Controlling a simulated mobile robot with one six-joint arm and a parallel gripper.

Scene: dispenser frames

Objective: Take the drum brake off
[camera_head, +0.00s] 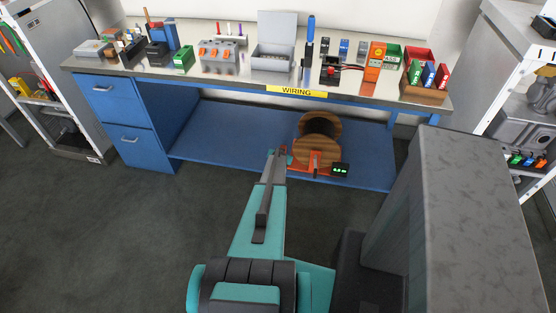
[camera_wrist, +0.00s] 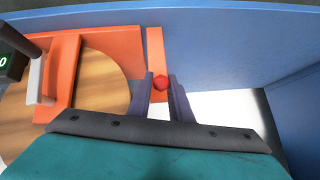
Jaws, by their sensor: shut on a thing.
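The wooden cable drum (camera_head: 312,150) sits in an orange stand on the blue lower shelf under the wiring bench. In the wrist view its round wooden side (camera_wrist: 100,67) shows at left. An upright orange bar (camera_wrist: 155,48) with a red knob (camera_wrist: 161,83) stands beside the stand; it looks like the brake lever. My gripper (camera_head: 277,154) reaches to the left side of the stand. In the wrist view my gripper (camera_wrist: 162,78) has its two fingers on either side of the red knob, shut on it. The lower part of the lever is hidden.
A small black display (camera_head: 340,169) with green digits stands right of the drum. The bench top (camera_head: 240,74) above holds boxes, tools and bins. Blue drawers (camera_head: 118,122) stand at left. The shelf left of the drum is clear.

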